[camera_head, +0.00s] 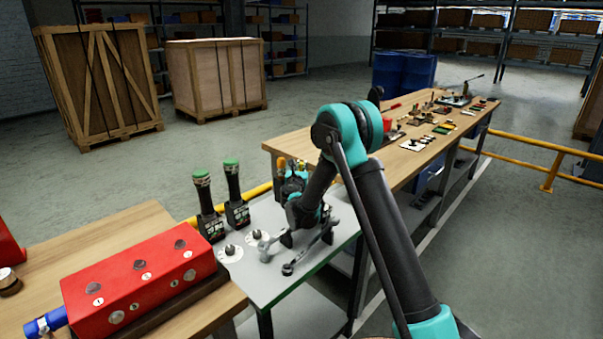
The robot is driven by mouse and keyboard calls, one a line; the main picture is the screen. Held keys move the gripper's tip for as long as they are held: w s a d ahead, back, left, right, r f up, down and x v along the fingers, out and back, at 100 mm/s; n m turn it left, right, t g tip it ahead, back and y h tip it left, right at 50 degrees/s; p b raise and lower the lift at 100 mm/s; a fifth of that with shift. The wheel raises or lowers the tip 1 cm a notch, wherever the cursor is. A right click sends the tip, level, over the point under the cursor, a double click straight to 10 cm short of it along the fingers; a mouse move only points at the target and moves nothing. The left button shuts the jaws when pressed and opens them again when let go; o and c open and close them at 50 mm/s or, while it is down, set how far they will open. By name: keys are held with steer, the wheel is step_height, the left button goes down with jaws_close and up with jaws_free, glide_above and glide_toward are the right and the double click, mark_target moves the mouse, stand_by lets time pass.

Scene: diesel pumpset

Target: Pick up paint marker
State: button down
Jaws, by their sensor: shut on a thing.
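My gripper (288,238) is low over the grey-topped stand, close to some grey wrenches. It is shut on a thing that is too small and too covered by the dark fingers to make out. I cannot pick out the paint marker for certain. Small yellow-tipped items (282,163) show just behind my forearm, partly hidden by it. A grey wrench (308,250) lies on the stand right beside my gripper.
Two green-topped black handles (235,195) stand left of my gripper, near two round white discs (230,253). A long wooden bench (405,160) with tools runs to the back right, beside a yellow rail (550,173).

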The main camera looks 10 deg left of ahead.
steer(key=shift+r, duration=0.1)
step_height(320, 180, up, 20)
stand_by(0.5)
stand_by(0.5)
